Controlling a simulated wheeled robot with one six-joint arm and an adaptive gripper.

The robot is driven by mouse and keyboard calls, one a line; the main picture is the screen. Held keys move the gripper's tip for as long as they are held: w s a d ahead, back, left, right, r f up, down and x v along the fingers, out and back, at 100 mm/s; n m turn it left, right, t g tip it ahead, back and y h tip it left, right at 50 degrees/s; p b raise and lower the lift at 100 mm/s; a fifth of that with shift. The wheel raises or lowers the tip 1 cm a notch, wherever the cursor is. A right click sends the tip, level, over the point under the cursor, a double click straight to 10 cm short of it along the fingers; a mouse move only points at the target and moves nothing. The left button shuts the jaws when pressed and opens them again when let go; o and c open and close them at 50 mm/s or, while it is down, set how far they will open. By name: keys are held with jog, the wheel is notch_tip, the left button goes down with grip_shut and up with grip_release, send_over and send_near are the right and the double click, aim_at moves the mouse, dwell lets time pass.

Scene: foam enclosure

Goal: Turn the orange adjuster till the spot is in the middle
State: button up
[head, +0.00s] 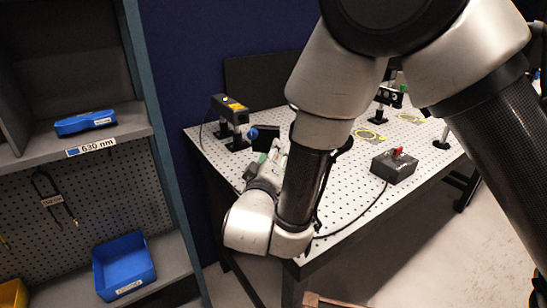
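I cannot make out an orange adjuster or a light spot in the head view. A black device (231,108) with an orange-yellow label stands on a post at the left end of the perforated table (340,213). A blue knob (252,133) shows just right of its post. My gripper (272,147) is over the table's left part, close to the right of the blue knob. My arm's wrist hides part of it, and its finger opening is not clear. I cannot tell whether it touches anything.
A grey box (394,167) with a red switch sits on the table's right part, its cable running to the front edge. Yellow-marked spots (369,136) and posts with mounts (383,97) lie behind. A shelf (155,190) with blue bins (124,266) stands left.

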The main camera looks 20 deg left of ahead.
grip_shut()
jog(key=shift+n, duration=0.5)
jog(key=n, duration=0.3)
jog(key=shift+n, duration=0.4)
jog(key=n, duration=0.4)
jog(key=shift+n, duration=0.3)
jog(key=n, duration=0.5)
jog(key=shift+n, duration=2.4)
